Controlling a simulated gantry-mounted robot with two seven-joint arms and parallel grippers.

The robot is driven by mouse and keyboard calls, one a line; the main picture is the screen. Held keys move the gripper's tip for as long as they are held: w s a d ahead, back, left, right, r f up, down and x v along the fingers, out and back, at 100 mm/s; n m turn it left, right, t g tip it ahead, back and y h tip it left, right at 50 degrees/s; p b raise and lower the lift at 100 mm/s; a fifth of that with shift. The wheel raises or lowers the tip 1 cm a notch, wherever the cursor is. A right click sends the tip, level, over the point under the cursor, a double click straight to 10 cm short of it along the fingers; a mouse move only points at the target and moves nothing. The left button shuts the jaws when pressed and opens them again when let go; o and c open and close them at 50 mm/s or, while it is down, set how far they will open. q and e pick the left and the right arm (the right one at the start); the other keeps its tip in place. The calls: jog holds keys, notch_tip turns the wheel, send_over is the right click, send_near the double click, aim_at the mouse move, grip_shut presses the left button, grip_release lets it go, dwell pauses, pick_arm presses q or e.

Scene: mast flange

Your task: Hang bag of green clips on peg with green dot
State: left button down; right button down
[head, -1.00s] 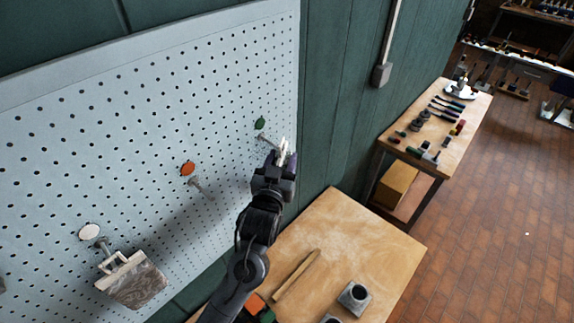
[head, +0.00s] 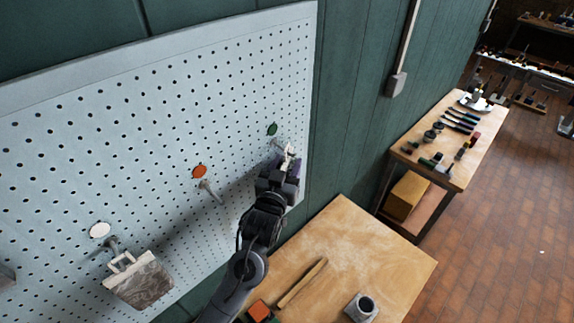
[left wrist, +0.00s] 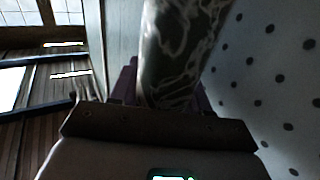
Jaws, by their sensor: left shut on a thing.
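The green dot (head: 272,129) marks a peg (head: 276,143) near the right edge of the pegboard. My left gripper (head: 285,163) is in front of this peg, shut on a bag whose pale top (head: 289,152) shows above the fingers in the head view. I cannot tell whether the bag's top touches or is around the peg. In the left wrist view the clear, glossy bag (left wrist: 183,50) with dark greenish contents stands between the purple fingers, close to the board. The clips themselves cannot be made out. My right gripper is not in view.
An orange dot (head: 199,172) marks an empty peg (head: 210,191). A white dot (head: 100,230) marks a peg with another bag (head: 141,282) hanging on it. A wooden table (head: 340,240) with a stick (head: 303,283) and a grey block (head: 361,308) stands below right.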

pick_arm(q)
jog(key=shift+c, duration=2.4)
grip_release()
jog(key=shift+s+a, duration=0.1)
